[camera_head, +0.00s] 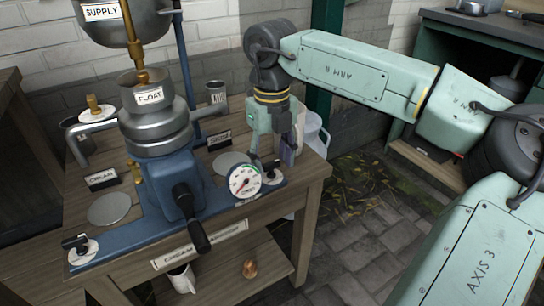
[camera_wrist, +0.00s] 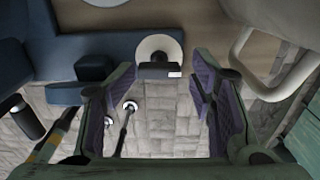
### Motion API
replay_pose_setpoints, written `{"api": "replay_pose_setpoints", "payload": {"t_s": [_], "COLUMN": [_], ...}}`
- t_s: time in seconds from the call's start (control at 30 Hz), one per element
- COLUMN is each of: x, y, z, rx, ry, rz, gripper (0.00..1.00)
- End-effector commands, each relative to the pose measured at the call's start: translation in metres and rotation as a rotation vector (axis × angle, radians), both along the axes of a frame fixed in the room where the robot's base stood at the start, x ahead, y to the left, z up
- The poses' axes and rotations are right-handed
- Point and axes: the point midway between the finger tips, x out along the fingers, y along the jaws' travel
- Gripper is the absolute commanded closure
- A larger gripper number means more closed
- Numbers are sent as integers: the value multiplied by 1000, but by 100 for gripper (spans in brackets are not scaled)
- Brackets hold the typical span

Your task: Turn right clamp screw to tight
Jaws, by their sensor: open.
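The right clamp screw (camera_head: 271,176) is a black handle on a round white disc. It sits at the right end of the blue machine base (camera_head: 140,238), beside the dial gauge. In the wrist view the clamp screw (camera_wrist: 157,66) shows near the top centre, between and beyond my fingertips. My gripper (camera_head: 284,150) hangs just behind and right of the screw, apart from it as far as I can tell. In the wrist view my gripper (camera_wrist: 150,95) has its purple-padded fingers wide apart with nothing between them. The marks on the disc are too small to read.
The dial gauge (camera_head: 245,181) stands close left of the screw, and a black crank handle (camera_head: 199,235) juts forward. The left clamp screw (camera_head: 80,246) is at the far end of the base. A white container (camera_head: 314,134) stands behind my gripper.

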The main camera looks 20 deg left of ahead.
Motion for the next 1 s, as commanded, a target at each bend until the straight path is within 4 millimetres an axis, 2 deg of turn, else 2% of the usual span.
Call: {"api": "replay_pose_setpoints", "payload": {"t_s": [0.27, 0.7, 1.0], "x": [-1, 0, 0], "y": [2, 1, 0], "z": [6, 67, 80], "rx": [3, 2, 0], "ry": [-1, -1, 0], "rz": [2, 1, 1], "gripper": [47, 47, 47]}}
